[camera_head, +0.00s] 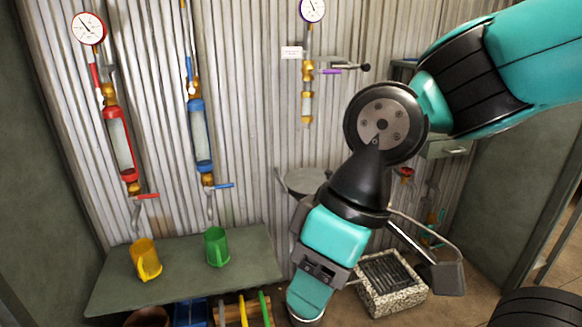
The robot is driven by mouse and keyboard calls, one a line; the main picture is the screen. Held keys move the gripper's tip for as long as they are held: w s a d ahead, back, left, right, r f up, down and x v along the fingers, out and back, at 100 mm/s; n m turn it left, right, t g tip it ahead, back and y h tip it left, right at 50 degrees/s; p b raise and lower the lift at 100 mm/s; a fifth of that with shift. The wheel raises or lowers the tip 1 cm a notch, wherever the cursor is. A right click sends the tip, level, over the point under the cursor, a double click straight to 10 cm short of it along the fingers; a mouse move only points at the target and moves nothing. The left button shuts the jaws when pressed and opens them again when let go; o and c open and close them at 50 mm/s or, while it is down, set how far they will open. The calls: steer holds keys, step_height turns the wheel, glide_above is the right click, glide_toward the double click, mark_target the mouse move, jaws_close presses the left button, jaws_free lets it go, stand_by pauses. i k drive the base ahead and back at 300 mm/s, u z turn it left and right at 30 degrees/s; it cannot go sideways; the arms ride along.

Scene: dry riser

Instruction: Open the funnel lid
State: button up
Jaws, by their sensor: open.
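A flat grey round lid (305,180) shows at the centre, in front of the corrugated wall. It looks level, and the darker funnel body under it is mostly hidden by my arm. A thin rod stands up at its left edge. My gripper (322,268) points downward in front of and below the lid, nearer the camera. It is apart from the lid in the picture, but the depth gap is hard to judge. It is open, with nothing visibly held. Its fingertips are not clearly seen.
A green bench (185,280) at left holds a yellow jug (145,260) and a green jug (217,247). Red (118,140) and blue (199,133) sight tubes hang on the wall above. A stone drain box with a grate (385,275) stands on the floor at right.

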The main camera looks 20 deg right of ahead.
mark_target(307, 181)
steer(key=i, duration=0.7)
steer(key=z, duration=0.55)
steer(key=i, duration=0.5)
steer(key=z, duration=0.35)
